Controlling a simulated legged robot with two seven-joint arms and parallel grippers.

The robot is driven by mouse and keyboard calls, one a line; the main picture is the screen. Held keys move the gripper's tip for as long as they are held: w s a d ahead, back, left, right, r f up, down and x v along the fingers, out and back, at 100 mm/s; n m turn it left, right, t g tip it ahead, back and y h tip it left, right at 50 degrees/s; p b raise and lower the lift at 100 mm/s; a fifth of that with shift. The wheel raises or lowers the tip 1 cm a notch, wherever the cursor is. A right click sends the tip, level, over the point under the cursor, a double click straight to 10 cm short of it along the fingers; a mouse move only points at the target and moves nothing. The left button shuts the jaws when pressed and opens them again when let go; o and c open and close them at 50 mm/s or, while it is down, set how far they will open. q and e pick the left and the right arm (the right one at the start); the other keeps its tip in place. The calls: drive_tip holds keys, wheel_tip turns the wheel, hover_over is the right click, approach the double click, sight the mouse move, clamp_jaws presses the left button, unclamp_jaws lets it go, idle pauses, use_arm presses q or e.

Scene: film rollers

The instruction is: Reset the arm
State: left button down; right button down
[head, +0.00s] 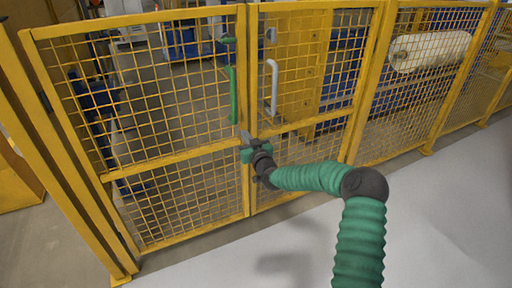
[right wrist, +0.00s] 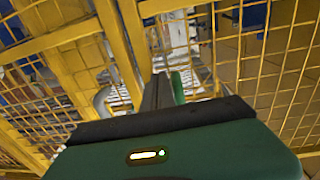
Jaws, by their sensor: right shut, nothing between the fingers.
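My right arm comes up from the bottom right in the head view, in a green sleeve with dark joints. My right gripper (head: 246,138) is shut and empty, close in front of the yellow mesh gate, near the post where the panels meet. In the right wrist view its shut dark fingers (right wrist: 160,92) point toward the yellow post. I cannot tell whether they touch the gate. A green handle (head: 233,95) is on the left gate panel (head: 140,165), just above the gripper. My left gripper is not in view.
A pale grey handle (head: 272,88) is on the panel right of the post. Yellow mesh fence (head: 425,75) runs on to the right. Behind it lie a cream roll (head: 430,51) and blue machinery. Light grey floor (head: 440,215) in front of the fence is clear.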

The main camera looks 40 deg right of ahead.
drive_tip(key=s+p, duration=0.2)
drive_tip(key=s, duration=0.4)
drive_tip(key=s+a+f+n+g+y, duration=0.25)
drive_tip(key=a+f, duration=0.25)
drive_tip(key=a, duration=0.5)
drive_tip(key=s+a+f+n+g+y, duration=0.1)
drive_tip(key=a+f+n+g+y, duration=0.2)
drive_tip(key=a, duration=0.7)
drive_tip(key=s+a+f+m+g, duration=0.1)
drive_tip(key=s+a+g, duration=0.4)
drive_tip(key=s, duration=0.8)
drive_tip(key=s+a+f+m+g, duration=0.1)
drive_tip(key=s+a+g, duration=0.45)
drive_tip(key=s, duration=0.75)
wheel_tip(320, 180, up, 26)
drive_tip(key=a+t+p, duration=0.1)
drive_tip(key=p, duration=2.4)
drive_tip(key=shift+w+a+t+p, duration=0.3)
drive_tip(key=shift+p, duration=0.05)
